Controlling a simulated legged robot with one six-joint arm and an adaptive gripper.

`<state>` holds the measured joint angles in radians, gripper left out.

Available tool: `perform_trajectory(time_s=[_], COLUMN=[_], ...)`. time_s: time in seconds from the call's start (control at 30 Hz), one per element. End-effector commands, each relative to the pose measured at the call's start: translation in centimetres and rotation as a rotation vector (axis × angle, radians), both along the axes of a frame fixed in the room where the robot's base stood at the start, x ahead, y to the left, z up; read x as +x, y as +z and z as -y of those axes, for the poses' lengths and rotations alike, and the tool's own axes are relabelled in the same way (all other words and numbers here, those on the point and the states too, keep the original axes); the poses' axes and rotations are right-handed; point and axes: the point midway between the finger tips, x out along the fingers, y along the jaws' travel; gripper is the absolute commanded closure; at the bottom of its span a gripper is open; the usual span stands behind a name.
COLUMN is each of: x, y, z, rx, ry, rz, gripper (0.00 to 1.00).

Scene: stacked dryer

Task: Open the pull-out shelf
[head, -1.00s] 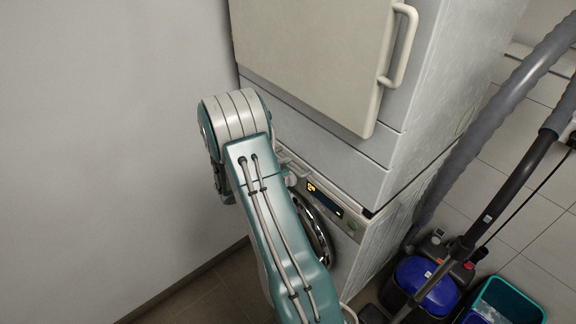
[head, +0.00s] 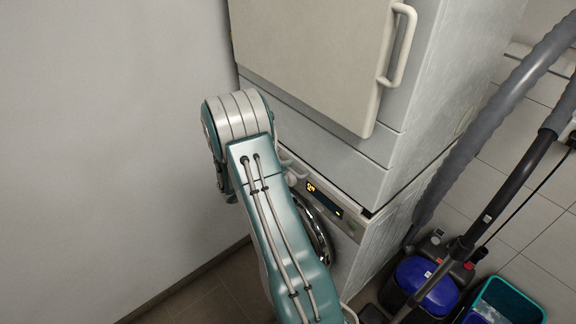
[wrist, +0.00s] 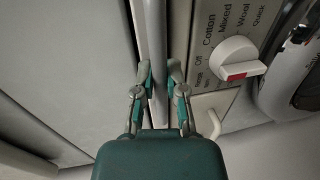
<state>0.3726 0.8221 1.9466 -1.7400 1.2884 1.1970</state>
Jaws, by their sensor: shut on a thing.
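The bar runs along the edge of the shelf beside the washer's control panel. In the head view my arm hides the gripper and the place where it grips. I cannot tell from these views how far the shelf is out.
The dryer door (head: 310,50) with its handle (head: 400,50) is above. The washer's knob (wrist: 235,60) is close right of my gripper in the wrist view. A wall (head: 110,130) stands at left. A vacuum cleaner (head: 425,285) and a teal bin (head: 510,300) stand at right.

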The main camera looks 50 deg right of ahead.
Motion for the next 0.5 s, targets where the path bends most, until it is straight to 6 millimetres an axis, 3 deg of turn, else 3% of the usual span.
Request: perform_trajectory(time_s=[0.27, 0.5], x=[0.7, 1.6], y=[-0.4, -0.4], z=[-6.5, -14.9], rx=[0.009, 0.01], ry=[0.012, 0.012], rz=[-0.008, -0.008], gripper=[1.0, 1.0])
